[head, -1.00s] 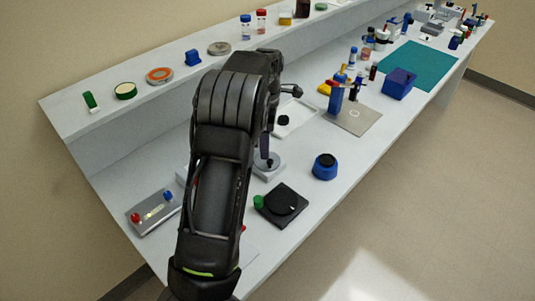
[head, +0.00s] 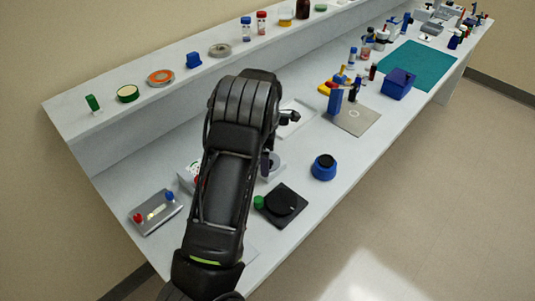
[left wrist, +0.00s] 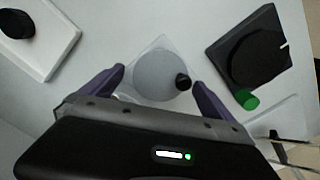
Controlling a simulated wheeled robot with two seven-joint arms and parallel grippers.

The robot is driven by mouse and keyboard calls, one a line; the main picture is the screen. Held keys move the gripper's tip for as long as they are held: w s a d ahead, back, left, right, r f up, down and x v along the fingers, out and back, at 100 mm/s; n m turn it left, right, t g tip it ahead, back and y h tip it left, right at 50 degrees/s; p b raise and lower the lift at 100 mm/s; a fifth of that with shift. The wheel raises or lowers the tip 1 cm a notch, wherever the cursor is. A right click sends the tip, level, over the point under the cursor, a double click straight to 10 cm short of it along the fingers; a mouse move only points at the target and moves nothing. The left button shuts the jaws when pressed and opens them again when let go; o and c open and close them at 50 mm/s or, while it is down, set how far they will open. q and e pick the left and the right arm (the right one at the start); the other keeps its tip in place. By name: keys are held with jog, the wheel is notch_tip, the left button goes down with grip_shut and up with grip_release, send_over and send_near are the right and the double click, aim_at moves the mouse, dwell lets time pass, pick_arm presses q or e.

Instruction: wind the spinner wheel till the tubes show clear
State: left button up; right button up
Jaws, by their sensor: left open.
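The spinner wheel shows in the left wrist view as a flat grey disc (left wrist: 153,72) with a small black crank knob (left wrist: 183,82) at its right edge, on a pale base. In the head view the pale base and disc (head: 276,166) are partly hidden by my left arm. My left gripper (left wrist: 160,76) is open, its two purple fingers spread on either side of the disc, with the knob near the right finger. Nothing is between the fingers that they grip; I cannot tell how high they are above the disc. I cannot make out any tubes on the wheel.
A black box with a round dial (head: 285,203) and green knob (head: 259,201) stands close by. A blue round pot (head: 323,167), a panel with red and blue knobs (head: 157,211) and a white tray (left wrist: 60,45) are around it. The shelf (head: 125,118) runs behind.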

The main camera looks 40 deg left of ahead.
pick_arm(q)
jog(key=shift+f, duration=0.1)
jog(key=shift+c, duration=0.6)
jog(key=c, duration=1.2)
jog(key=shift+c, duration=0.2)
jog(key=m+b, duration=0.2)
jog(key=m, duration=0.1)
jog(key=shift+f+m, duration=0.15)
jog(key=shift+m, duration=0.15)
jog(key=m+b, duration=0.2)
jog(key=m, duration=0.1)
jog(key=m+b, duration=0.1)
jog(key=m, duration=0.4)
jog(key=shift+b, duration=0.3)
jog(key=shift+m+b, duration=0.45)
jog(key=shift+m, duration=1.45)
jog(key=shift+r, duration=0.2)
